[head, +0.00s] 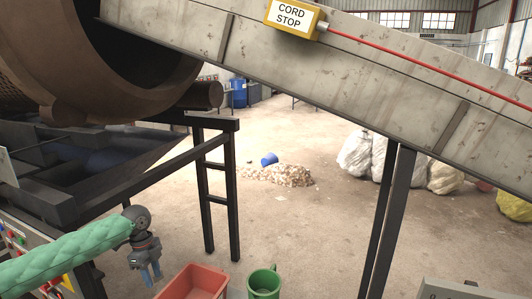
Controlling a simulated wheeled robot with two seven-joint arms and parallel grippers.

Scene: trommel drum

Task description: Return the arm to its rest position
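My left arm, in a green sleeve, comes in from the lower left of the head view. My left gripper (152,273) hangs at its end with the blue fingers pointing down. The two fingertips show a little apart, with nothing seen between them. It is in front of the dark frame, left of and above the red bin (194,283). My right arm and gripper are not in view.
The trommel drum (60,65) and its dark frame (228,190) fill the left. A conveyor (380,85) with a yellow cord-stop box (293,18) slopes across the top right. A green bucket (264,284) stands beside the red bin. Open floor lies beyond.

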